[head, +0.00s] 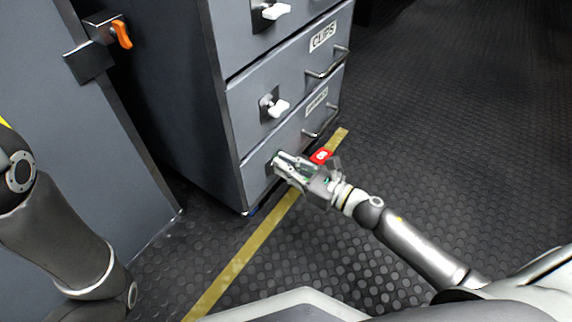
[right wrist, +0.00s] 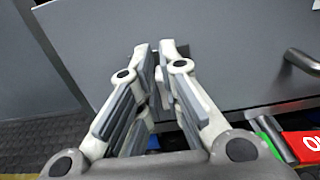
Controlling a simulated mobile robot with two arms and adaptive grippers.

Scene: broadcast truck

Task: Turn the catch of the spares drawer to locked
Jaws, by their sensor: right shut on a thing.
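The grey cabinet's bottom drawer (head: 258,176) has a label (head: 317,101) too small to read surely. It looks shut. My right gripper (head: 277,164) reaches the left part of its front and is shut on the catch there. The fingers cover the catch, so I cannot tell which way it points. In the right wrist view the fingertips (right wrist: 160,50) meet at the drawer front (right wrist: 235,60), with a bit of dark backing plate showing beside them. My left gripper is out of view.
The drawer above, labelled CLIPS (head: 323,36), has a white catch (head: 278,108) and a bar handle (head: 328,66). A red piece with white marking (head: 321,156) is beside my right gripper. A grey door with an orange lever (head: 122,34) stands left.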

